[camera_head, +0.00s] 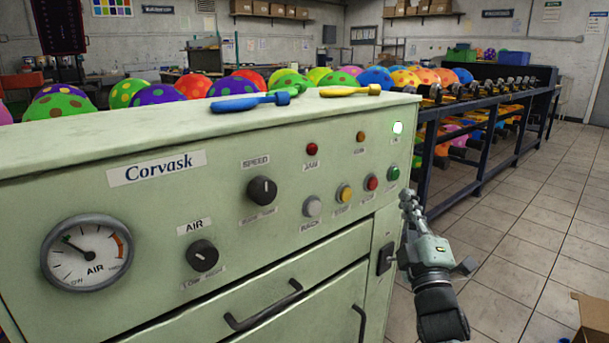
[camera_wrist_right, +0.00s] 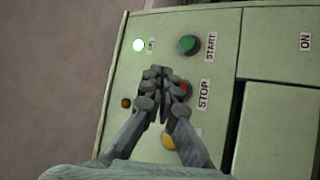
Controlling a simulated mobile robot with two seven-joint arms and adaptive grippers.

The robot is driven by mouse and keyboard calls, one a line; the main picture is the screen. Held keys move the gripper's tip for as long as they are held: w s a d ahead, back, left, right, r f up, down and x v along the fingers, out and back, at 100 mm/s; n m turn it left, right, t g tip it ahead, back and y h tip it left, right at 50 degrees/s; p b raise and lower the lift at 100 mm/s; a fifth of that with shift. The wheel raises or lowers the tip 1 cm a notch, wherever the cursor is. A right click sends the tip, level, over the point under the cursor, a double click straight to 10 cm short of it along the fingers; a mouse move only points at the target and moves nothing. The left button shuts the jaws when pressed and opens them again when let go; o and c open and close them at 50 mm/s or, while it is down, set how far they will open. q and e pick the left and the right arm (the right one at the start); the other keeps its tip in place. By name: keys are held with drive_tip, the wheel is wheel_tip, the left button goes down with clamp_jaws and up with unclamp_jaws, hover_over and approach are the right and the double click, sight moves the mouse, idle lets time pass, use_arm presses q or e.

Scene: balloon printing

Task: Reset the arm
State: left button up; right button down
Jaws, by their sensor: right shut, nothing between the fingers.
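My right gripper (camera_head: 407,199) is at the right end of the pale green Corvask machine (camera_head: 150,221) in the head view, near the panel's edge. In the right wrist view my right gripper (camera_wrist_right: 160,77) is shut and empty, its fingertips together in front of the panel. The red stop button (camera_wrist_right: 183,90) is partly hidden behind the fingers. The green start button (camera_wrist_right: 188,44) and a lit white-green lamp (camera_wrist_right: 139,45) are uncovered. I cannot tell from these views whether the fingers touch the panel. My left gripper is not in view.
A dark switch (camera_head: 385,258) sits on the machine's end, close to my right wrist. A blue tool (camera_head: 249,102) and a yellow tool (camera_head: 350,90) lie on the machine top. A blue-framed rack (camera_head: 487,147) stands behind. Tiled floor (camera_head: 520,237) is open at the right.

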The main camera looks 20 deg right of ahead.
drive_tip(key=s+a+f+m+g+y, duration=0.1)
drive_tip(key=s+a+f+m+g, duration=0.2)
drive_tip(key=f, duration=0.9)
drive_tip(key=s+f+m+g+y, duration=0.15)
drive_tip(key=f+g, duration=0.45)
drive_tip(key=f, duration=0.6)
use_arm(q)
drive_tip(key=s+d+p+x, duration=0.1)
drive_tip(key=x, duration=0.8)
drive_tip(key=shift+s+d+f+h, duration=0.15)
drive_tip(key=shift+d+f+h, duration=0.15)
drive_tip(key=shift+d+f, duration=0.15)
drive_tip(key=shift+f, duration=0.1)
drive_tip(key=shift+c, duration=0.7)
use_arm(e)
drive_tip(key=s+a+f+m+g+y, duration=0.1)
drive_tip(key=s+a+f+m+g, duration=0.1)
drive_tip(key=s+f+g, duration=0.3)
drive_tip(key=s+a+f+m+g+y, duration=0.2)
drive_tip(key=s+a+f+g, duration=0.3)
drive_tip(key=s+f, duration=0.9)
drive_tip(key=s, duration=0.2)
drive_tip(key=shift+s+a+f+m, duration=0.2)
drive_tip(key=shift+s+a+m, duration=0.1)
drive_tip(key=shift+m, duration=0.05)
